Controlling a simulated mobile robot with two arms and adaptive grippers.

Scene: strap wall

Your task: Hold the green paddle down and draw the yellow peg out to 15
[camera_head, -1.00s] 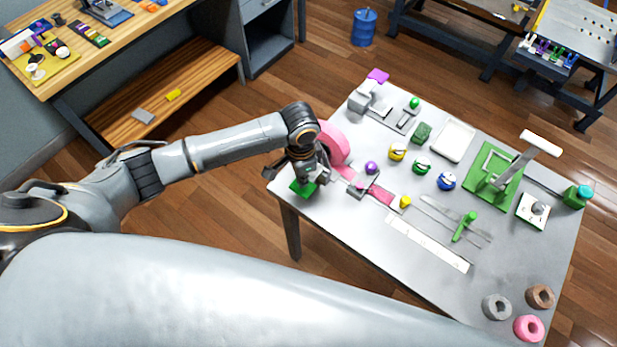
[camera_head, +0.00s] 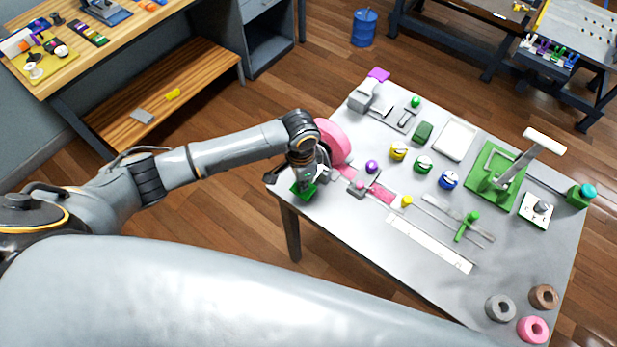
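The green paddle (camera_head: 303,191) is at the left corner of the grey table, beside a pink strap reel. My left gripper (camera_head: 302,184) points down right at the paddle and partly covers it; its fingertips and any contact are too small to make out. The pink strap (camera_head: 383,195) runs from the reel to the right, under a small grey block. The yellow peg (camera_head: 406,201) is at the strap's right end, near the upper end of a white scale (camera_head: 430,243). The scale's numbers are not readable. My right gripper is not in view.
A purple knob (camera_head: 372,167) stands close to the strap. A green handle (camera_head: 467,226) stands on a slotted plate right of the peg. A green press with a tall lever (camera_head: 522,162) stands at the right. Rings (camera_head: 499,308) lie at the front corner. My grey arm link fills the foreground.

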